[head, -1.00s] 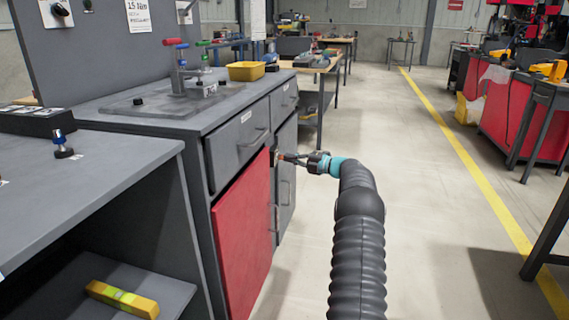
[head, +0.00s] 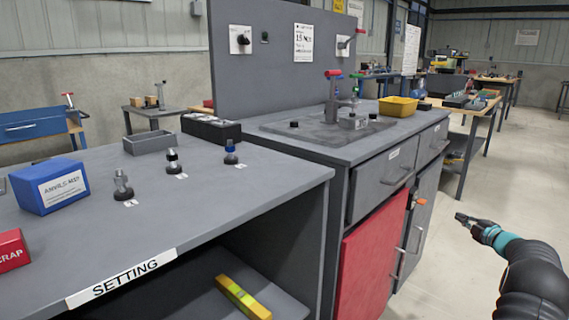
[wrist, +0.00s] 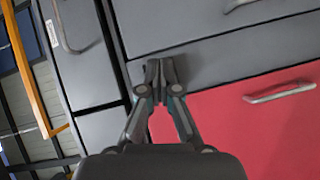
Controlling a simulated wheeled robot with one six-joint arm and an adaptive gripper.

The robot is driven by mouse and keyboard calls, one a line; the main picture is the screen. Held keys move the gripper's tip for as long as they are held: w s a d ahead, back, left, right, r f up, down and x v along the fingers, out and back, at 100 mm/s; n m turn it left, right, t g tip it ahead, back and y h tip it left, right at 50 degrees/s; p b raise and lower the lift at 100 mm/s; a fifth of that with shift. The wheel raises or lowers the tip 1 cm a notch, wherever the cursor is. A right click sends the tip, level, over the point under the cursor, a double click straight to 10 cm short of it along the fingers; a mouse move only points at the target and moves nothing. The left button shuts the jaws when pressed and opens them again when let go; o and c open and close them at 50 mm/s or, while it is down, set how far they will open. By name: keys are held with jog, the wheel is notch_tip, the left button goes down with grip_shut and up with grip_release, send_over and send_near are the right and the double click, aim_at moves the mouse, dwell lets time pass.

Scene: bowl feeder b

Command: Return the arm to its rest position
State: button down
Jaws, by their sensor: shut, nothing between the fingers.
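My gripper (head: 461,218) is at the right of the head view, out in the open aisle in front of the grey cabinet. Its fingers are together and hold nothing. My arm bends up from the lower right corner. In the wrist view the closed fingertips (wrist: 160,68) show in front of the grey cabinet face and the red door (wrist: 245,125). They appear apart from the cabinet.
The grey cabinet (head: 345,150) has drawers, a red door (head: 372,262) and handles facing the aisle. A yellow bin (head: 398,107) sits on top. The setting bench (head: 235,225) stands at the left, with a yellow level (head: 242,298) on its shelf. Floor (head: 530,170) beyond my gripper is clear.

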jog(key=s+d+f+m+g+h, duration=0.35)
jog(key=d+m+h, duration=0.3)
jog(key=m, duration=0.25)
jog(key=s+a+m+g+h, duration=0.3)
jog(key=s+a+m+g, duration=0.2)
jog(key=s+a+m, duration=0.4)
jog(key=s+a+r+g+y, duration=0.1)
jog(key=s+a+r, duration=0.3)
jog(key=s+a, duration=0.8)
jog(key=s+a+r+y, duration=0.3)
jog(key=s+a, duration=1)
jog(key=a, duration=0.4)
jog(key=s+a+r+g+y, duration=0.1)
jog(key=s+a+r, duration=0.3)
jog(key=s+a, duration=0.9)
jog(key=shift+s+a+r+n+g+y, duration=0.2)
jog(key=shift+a+r+n+g+y, duration=0.15)
jog(key=shift+a+y, duration=0.65)
jog(key=shift+a+h, duration=0.25)
